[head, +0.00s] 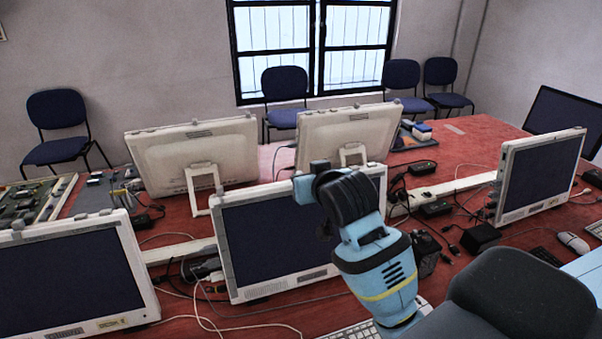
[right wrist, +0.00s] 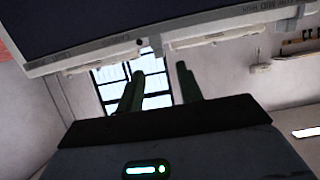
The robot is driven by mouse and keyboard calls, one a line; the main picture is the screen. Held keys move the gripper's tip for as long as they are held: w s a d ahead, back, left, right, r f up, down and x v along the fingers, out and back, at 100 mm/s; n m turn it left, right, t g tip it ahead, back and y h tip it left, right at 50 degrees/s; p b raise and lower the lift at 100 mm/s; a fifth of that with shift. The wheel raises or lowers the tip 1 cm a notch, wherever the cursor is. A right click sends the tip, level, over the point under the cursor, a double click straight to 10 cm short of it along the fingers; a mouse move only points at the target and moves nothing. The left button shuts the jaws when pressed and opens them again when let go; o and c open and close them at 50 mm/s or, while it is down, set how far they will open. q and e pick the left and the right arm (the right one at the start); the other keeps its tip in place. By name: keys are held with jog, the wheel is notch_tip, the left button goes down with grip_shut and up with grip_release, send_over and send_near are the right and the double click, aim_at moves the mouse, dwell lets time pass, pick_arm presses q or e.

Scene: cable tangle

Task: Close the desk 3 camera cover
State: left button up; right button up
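My right arm reaches in from the lower right of the head view. Its end (head: 322,185) is at the upper edge of the middle front monitor (head: 268,242); the fingers are not clear there. In the right wrist view, my right gripper (right wrist: 160,70) has two dark fingers apart with nothing between them. Just beyond the fingertips is the pale bezel (right wrist: 100,52) of a monitor, with small raised parts and a small dark round spot (right wrist: 139,42), possibly a camera lens. I cannot tell whether its cover is open, or which desk is desk 3. My left gripper is not in view.
Another front monitor (head: 67,277) stands at the left and one (head: 540,175) at the right. Two monitors seen from behind (head: 193,155) stand farther back. Cables and black adapters (head: 482,237) lie on the red tabletop (head: 480,140). Blue chairs (head: 57,110) line the wall.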

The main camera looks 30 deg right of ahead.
jog(key=shift+x, duration=2.9)
jog(key=shift+c, duration=0.5)
grip_shut()
